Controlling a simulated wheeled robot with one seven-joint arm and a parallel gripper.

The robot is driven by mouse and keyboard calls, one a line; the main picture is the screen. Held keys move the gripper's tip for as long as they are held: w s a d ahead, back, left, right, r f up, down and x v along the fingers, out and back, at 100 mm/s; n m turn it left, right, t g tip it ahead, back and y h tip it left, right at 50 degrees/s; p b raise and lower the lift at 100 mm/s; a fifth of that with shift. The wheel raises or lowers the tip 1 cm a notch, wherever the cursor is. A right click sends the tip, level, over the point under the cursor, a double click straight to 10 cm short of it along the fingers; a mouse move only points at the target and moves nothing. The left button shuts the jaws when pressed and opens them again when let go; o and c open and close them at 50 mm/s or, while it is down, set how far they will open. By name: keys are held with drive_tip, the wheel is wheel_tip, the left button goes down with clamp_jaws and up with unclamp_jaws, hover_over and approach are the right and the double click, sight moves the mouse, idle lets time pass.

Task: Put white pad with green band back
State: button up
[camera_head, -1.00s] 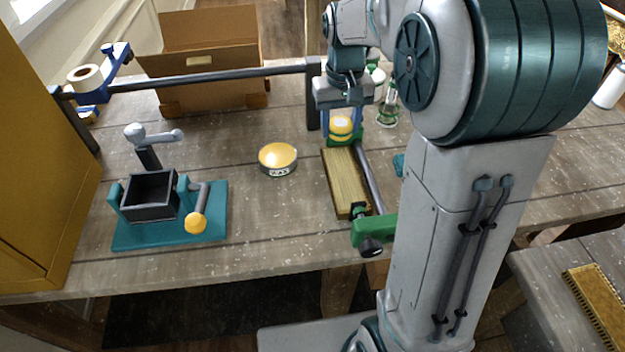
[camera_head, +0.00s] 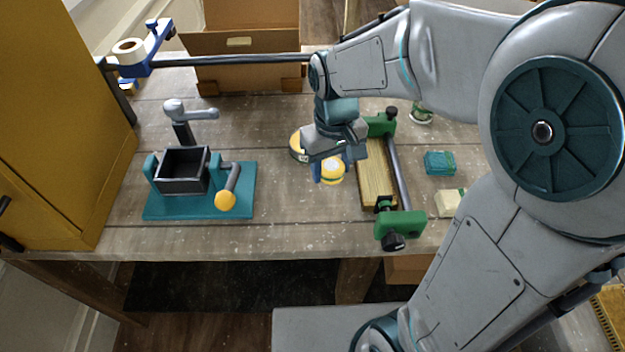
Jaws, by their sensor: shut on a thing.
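A small cream-white pad with a green band (camera_head: 449,204) lies on the table at right, beyond the green-ended clamp and close to my arm. My gripper (camera_head: 332,176) is left of the clamp, its blue fingers pointing down. The wrist hides part of this thing. I cannot tell how high it is above the table.
A yellow tin (camera_head: 298,149) stands just behind my gripper, partly hidden. The clamp with a wooden board (camera_head: 375,180) is to the right. A teal pad (camera_head: 440,163) lies behind the white pad. A teal-based device (camera_head: 160,207) stands at left; bare table lies between.

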sight(312, 192)
drive_tip(key=a, duration=0.1)
drive_tip(key=a+f, duration=0.2)
drive_tip(key=shift+w+a+f, duration=0.1)
drive_tip(key=shift+w+a, duration=0.2)
drive_tip(key=shift+w, duration=0.1)
drive_tip(key=shift+f, duration=2.05)
drive_tip(key=shift+f, duration=0.25)
drive_tip(key=o, duration=0.9)
drive_tip(key=shift+r, duration=0.1)
drive_tip(key=shift+o, duration=0.2)
drive_tip(key=shift+r, duration=0.1)
